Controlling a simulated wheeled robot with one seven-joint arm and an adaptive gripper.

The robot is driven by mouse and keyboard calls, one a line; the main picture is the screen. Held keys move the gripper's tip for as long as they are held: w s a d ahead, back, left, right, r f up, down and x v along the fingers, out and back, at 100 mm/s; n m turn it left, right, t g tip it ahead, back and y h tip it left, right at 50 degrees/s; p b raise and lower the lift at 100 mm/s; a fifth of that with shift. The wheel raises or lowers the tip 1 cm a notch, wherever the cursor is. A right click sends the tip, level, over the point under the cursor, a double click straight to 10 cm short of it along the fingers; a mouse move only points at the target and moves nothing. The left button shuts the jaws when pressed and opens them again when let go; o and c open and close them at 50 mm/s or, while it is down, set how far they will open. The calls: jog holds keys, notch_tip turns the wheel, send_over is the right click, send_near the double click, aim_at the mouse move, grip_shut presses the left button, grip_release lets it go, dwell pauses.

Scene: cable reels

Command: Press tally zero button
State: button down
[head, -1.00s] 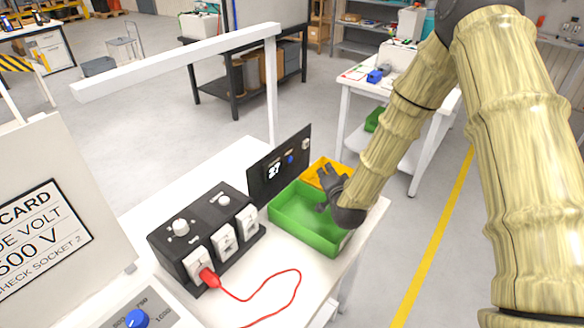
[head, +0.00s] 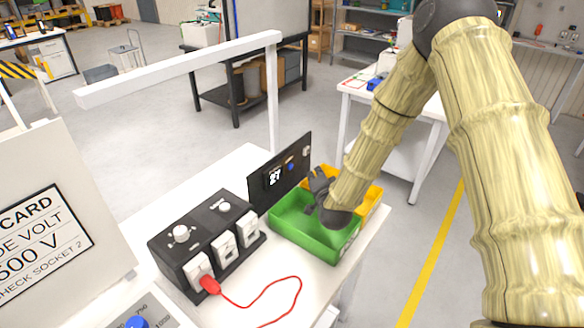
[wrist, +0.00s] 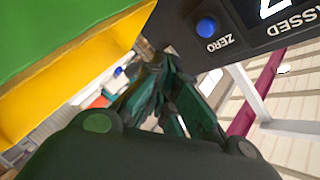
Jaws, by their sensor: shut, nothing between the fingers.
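The dark tally panel (head: 262,197) stands upright behind the green bin, and its display reads 27. A blue button (head: 291,167) sits on its right part. In the wrist view the blue button (wrist: 206,27) has the word ZERO beside it, near the top of the picture. My gripper (head: 316,181) is shut and empty, above the bins, just right of the panel and apart from it. In the wrist view my gripper (wrist: 163,68) points past the panel, with the button up and to the right of the fingertips.
A green bin (head: 322,246) and a yellow bin (head: 373,196) lie beneath my arm. A black socket box (head: 188,236) with a red cable (head: 240,305) stands to the left on the white table. A white overhead bar (head: 180,68) crosses above on a post.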

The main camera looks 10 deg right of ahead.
jog(key=w+a, duration=0.3)
jog(key=shift+w+a+b, duration=0.15)
jog(key=shift+a+b, duration=0.05)
jog(key=shift+b, duration=0.15)
jog(key=shift+w+a, duration=0.15)
dwell(1.4)
jog(key=shift+w+a, duration=0.15)
jog(key=shift+w+a+b, duration=0.3)
jog(key=shift+b, duration=0.15)
dwell(1.1)
jog(key=shift+s+d, duration=0.6)
dwell(0.3)
jog(key=shift+s+d+b, duration=0.4)
jog(key=shift+s+d, duration=1.35)
jog(key=shift+s, duration=0.05)
